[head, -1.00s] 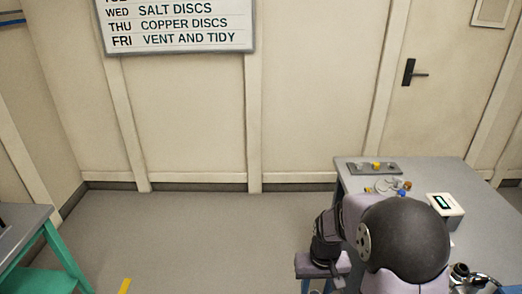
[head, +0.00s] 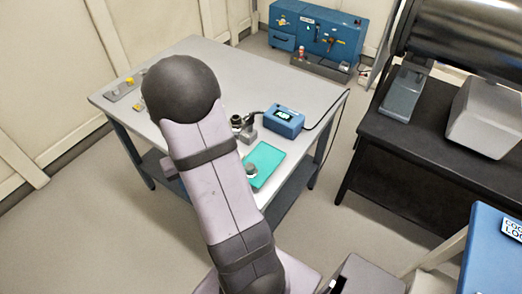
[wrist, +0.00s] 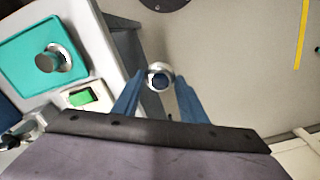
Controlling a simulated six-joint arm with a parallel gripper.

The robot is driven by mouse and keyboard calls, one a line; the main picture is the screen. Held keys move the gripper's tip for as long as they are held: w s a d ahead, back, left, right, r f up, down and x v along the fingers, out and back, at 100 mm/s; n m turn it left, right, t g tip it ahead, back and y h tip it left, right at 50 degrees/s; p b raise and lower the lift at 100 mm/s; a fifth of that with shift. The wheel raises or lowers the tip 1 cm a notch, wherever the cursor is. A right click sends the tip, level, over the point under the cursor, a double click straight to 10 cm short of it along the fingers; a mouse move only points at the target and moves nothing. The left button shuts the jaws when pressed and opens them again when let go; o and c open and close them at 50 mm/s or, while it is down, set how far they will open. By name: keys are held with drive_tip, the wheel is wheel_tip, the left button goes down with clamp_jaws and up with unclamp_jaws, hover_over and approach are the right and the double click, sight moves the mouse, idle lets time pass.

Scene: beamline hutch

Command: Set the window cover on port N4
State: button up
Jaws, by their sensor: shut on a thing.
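In the wrist view my gripper (wrist: 158,90) has its blue fingers shut on a small round silver piece (wrist: 159,69) with a dark centre. It looks like the window cover, though I cannot confirm this. The piece is held over the floor, just beyond the table's edge. In the head view my arm hides the gripper and the held piece. I cannot make out any port marked N4. A large dark metal cylinder (head: 465,32) shows at the upper right; no port label on it is readable.
A grey table (head: 225,66) carries a teal mat (head: 266,162) with a round metal piece (head: 250,171), and a blue meter (head: 284,119). Blue cabinets (head: 330,30) stand behind it. A black bench (head: 400,140) is at right. Open floor (head: 110,195) lies at left.

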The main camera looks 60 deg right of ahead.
drive_tip(key=s+d+r+m+p, duration=0.1)
drive_tip(key=s+d+m, duration=0.1)
drive_tip(key=d, duration=0.5)
drive_tip(key=s+d+r+m+p, duration=0.1)
drive_tip(key=s+d+m, duration=0.2)
drive_tip(key=d, duration=0.4)
drive_tip(key=s+d+r+m+p, duration=0.1)
drive_tip(key=s+d+r+m, duration=0.1)
drive_tip(key=s+d, duration=0.2)
drive_tip(key=shift+d+r+m, duration=0.1)
drive_tip(key=shift+d+m, duration=0.2)
drive_tip(key=shift+d, duration=1.45)
drive_tip(key=shift+d+r+m, duration=0.65)
drive_tip(key=shift+r+m, duration=0.1)
drive_tip(key=shift+m, duration=1.65)
drive_tip(key=shift+d+r+m, duration=0.6)
drive_tip(key=shift+r+m, duration=0.2)
drive_tip(key=shift+m, duration=1.6)
drive_tip(key=shift+d+r+m, duration=0.65)
drive_tip(key=shift+r+m, duration=0.1)
drive_tip(key=shift+m, duration=1.65)
drive_tip(key=shift+f, duration=0.1)
drive_tip(key=shift+f+p, duration=1.95)
drive_tip(key=shift+f, duration=2.75)
drive_tip(key=shift+f, duration=0.1)
